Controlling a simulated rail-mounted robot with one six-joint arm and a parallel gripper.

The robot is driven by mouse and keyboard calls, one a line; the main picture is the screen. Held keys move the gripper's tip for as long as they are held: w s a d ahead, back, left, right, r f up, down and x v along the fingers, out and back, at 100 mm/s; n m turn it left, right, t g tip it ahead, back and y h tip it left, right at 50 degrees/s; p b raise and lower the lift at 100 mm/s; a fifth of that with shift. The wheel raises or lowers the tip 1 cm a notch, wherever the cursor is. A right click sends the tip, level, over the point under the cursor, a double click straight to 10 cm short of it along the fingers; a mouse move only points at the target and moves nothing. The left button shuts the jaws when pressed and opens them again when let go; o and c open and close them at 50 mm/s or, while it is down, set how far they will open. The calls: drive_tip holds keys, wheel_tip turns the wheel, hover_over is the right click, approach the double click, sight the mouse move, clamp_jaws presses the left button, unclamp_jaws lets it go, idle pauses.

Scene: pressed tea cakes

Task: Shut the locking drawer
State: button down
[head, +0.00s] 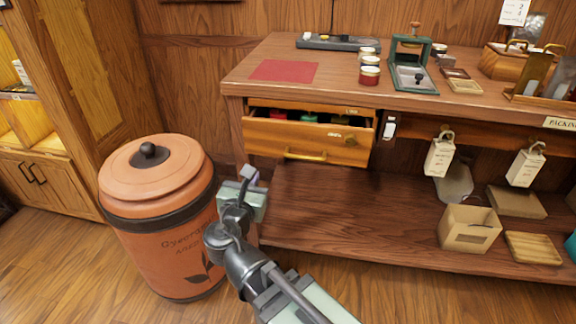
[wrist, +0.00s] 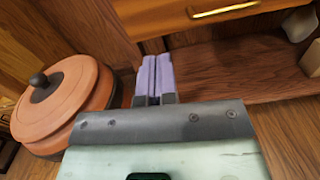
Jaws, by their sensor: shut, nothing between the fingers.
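The locking drawer (head: 307,139) is in the bench's front, under the left part of the top. It stands pulled out, and coloured items show inside over its front edge. Its front has a brass bar handle (head: 304,155) low down and a round brass fitting near the right side. In the wrist view the handle (wrist: 224,10) shows at the top, with the drawer front partly cut off. My gripper (head: 249,176) is shut and empty, its pale purple fingers (wrist: 155,77) together. It is below and left of the drawer front, apart from it.
A large orange lidded canister (head: 160,215) stands on the floor left of my arm. The bench top holds a red mat (head: 284,70), small jars and a green press (head: 411,65). The lower shelf (head: 340,220) is clear at left; a cardboard box (head: 468,229) stands at right.

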drive_tip(key=n, duration=0.1)
approach(267, 140)
drive_tip(key=w, duration=0.5)
drive_tip(key=w+d, duration=0.1)
drive_tip(key=w, duration=0.1)
drive_tip(key=shift+w+d, duration=0.15)
drive_tip(key=shift+w, duration=0.05)
